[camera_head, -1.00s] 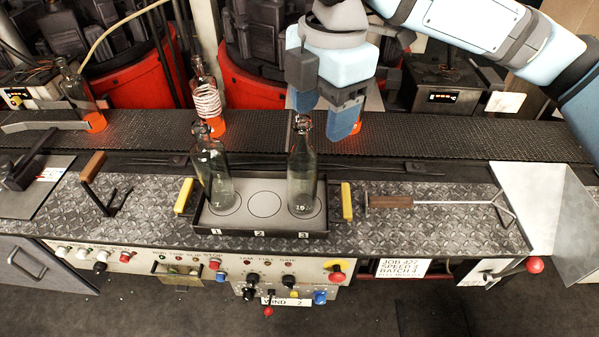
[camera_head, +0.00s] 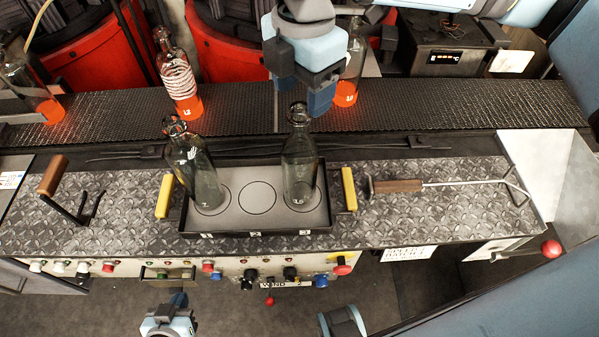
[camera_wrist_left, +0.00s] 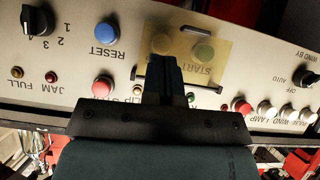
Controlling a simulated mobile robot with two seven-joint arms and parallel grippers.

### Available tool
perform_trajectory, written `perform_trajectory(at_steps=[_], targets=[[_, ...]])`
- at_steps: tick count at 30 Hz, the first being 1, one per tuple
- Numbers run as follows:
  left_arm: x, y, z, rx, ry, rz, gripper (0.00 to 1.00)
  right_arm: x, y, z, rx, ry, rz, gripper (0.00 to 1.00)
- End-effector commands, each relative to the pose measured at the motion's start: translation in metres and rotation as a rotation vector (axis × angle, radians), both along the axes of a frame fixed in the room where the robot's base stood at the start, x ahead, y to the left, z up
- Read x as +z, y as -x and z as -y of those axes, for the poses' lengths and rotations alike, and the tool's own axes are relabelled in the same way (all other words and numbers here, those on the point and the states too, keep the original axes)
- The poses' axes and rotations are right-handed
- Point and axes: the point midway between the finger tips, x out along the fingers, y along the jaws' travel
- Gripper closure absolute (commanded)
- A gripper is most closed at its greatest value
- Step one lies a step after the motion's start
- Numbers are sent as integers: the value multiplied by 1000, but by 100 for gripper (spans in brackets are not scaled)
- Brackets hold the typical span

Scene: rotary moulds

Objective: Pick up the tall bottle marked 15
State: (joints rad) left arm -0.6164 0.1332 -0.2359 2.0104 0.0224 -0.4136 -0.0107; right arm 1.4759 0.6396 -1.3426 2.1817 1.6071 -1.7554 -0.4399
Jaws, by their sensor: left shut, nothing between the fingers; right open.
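A tall clear bottle (camera_head: 299,168) stands upright in place 3 of the dark tray (camera_head: 262,222); its small mark is hard to read but looks like 15. Another clear bottle (camera_head: 196,172) stands in place 1; place 2 is empty. My right gripper (camera_head: 308,100) is open, pointing down close to the neck of the bottle in place 3, with nothing held; I cannot tell whether it touches. My left gripper (camera_head: 178,300) is low in front of the control panel, shut and empty. Its shut fingers (camera_wrist_left: 163,68) also show against the panel in the left wrist view.
Yellow handles (camera_head: 348,189) flank the tray. A long-handled tool (camera_head: 400,186) lies right; a wooden-handled tool (camera_head: 52,175) lies left. The panel has knobs and buttons (camera_wrist_left: 104,33).

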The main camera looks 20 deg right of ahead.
Motion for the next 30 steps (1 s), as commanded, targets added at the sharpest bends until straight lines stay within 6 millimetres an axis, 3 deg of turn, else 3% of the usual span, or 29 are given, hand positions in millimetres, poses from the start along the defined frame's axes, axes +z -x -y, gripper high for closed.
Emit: perform_trajectory(at_steps=[5, 13, 22, 23, 30], targets=[[2, -4, 0, 1, 1, 8, 100, -12, 1, -1, 1, 0, -1, 40], [0, -4, 0, 2, 3, 6, 100, -51, 4, -6, 0, 1, -2, 40], [1, -4, -1, 4, 3, 7, 100, -57, 3, -6, 0, 0, 1, 40], [1, -4, -1, 4, 3, 7, 100, -57, 3, -6, 0, 0, 1, 43], [1, -4, -1, 4, 3, 6, 100, -56, 3, -6, 0, 0, 1, 98]])
